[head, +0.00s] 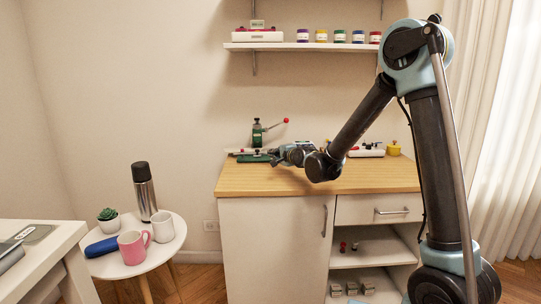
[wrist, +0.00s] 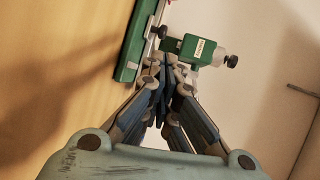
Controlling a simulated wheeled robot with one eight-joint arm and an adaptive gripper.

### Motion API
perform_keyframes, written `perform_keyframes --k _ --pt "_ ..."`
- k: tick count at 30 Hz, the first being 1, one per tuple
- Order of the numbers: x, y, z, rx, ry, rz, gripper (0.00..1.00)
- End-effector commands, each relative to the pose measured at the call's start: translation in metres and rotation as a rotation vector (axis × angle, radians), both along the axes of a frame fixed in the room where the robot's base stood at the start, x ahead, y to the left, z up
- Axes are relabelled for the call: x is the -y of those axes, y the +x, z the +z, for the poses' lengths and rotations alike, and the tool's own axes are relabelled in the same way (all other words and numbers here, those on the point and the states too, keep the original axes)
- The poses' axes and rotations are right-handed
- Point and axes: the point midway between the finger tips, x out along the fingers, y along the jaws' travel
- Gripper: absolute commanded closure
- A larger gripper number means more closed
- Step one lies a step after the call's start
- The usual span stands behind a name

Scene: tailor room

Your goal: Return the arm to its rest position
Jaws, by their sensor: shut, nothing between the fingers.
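My arm reaches from the right side of the head view over the wooden-topped cabinet (head: 330,178). My gripper (head: 275,155) is low over the cabinet's top, toward the back, beside a green device with a red-knobbed lever (head: 257,134). In the wrist view my gripper (wrist: 166,62) is shut, its fingers together and nothing between them. Beyond the fingertips the green device (wrist: 195,48) shows with a white label and black knobs. A long green bar (wrist: 134,45) lies to its left. I cannot tell whether the fingertips touch the device.
A shelf (head: 300,46) with several jars hangs above the cabinet. A yellow container (head: 394,148) stands at the back right of the top. A round white table (head: 118,262) at left holds mugs, a flask (head: 145,193) and a plant. Open floor shows between table and cabinet.

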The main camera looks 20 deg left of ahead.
Motion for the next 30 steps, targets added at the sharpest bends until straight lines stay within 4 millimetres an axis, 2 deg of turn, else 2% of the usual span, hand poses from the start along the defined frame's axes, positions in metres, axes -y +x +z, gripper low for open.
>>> perform_keyframes --k 3,9,16,19,23,30 --pt "0.013 -0.011 0.004 0.000 0.000 0.000 1.00" --pt "0.026 -0.021 0.007 0.001 -0.001 0.000 1.00" --pt "0.031 -0.024 0.008 0.002 -0.004 -0.001 1.00" --pt "0.042 -0.021 0.010 0.007 -0.032 -0.007 1.00" --pt "0.078 -0.017 0.014 0.023 -0.120 -0.019 1.00" --pt "0.167 -0.019 0.017 0.049 -0.347 -0.029 1.00"
